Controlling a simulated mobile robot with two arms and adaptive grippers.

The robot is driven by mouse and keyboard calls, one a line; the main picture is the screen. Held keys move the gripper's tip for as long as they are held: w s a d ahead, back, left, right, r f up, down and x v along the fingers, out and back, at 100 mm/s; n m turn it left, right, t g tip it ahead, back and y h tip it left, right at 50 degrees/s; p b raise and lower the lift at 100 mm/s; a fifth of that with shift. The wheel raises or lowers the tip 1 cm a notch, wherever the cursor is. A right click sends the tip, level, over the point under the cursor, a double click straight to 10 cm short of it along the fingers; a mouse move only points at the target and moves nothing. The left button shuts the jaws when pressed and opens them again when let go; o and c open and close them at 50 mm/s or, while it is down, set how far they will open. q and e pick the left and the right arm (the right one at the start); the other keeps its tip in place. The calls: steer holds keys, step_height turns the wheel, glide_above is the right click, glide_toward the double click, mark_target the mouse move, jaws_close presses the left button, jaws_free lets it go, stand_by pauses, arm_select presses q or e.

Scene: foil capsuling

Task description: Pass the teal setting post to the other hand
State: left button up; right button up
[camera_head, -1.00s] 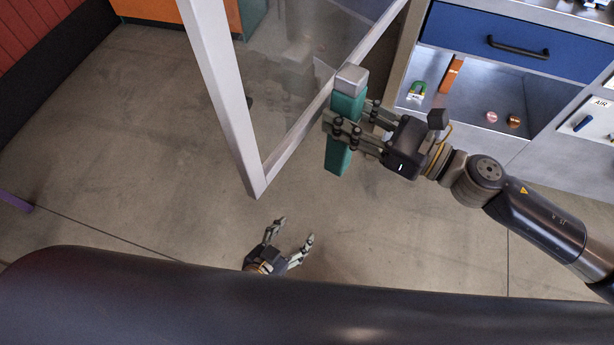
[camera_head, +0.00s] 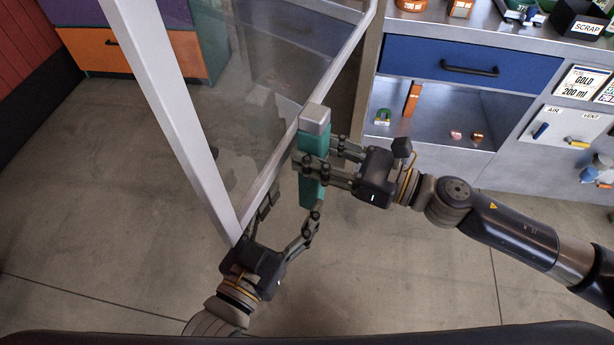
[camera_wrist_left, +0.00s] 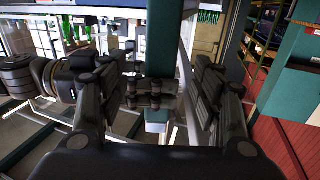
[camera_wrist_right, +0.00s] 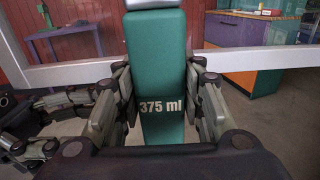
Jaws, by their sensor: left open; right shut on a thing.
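The teal setting post (camera_head: 311,160) is an upright teal block with a grey cap, held in the air. My right gripper (camera_head: 318,166) is shut on its middle from the right. In the right wrist view the post (camera_wrist_right: 160,70) stands between the fingers with "375 ml" on its face. My left gripper (camera_head: 290,215) is open and below it, to the lower left, with one fingertip close to the post's lower end. In the left wrist view the post (camera_wrist_left: 160,50) shows between the open fingers, with the right gripper's fingers across it. I cannot tell whether the left fingers touch it.
A framed glass panel (camera_head: 174,95) stands just left of and behind the grippers. A workbench with a blue drawer (camera_head: 470,70) and an open shelf (camera_head: 440,125) is at the upper right. The floor (camera_head: 400,270) in front is clear.

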mark_target(308, 179)
arm_select(q)
steer(key=x, duration=0.9)
steer(key=shift+w+d, duration=0.1)
steer(key=c, duration=1.4)
steer(key=shift+o, duration=0.2)
arm_select(e)
steer(key=o, duration=1.3)
steer(key=shift+o, duration=0.2)
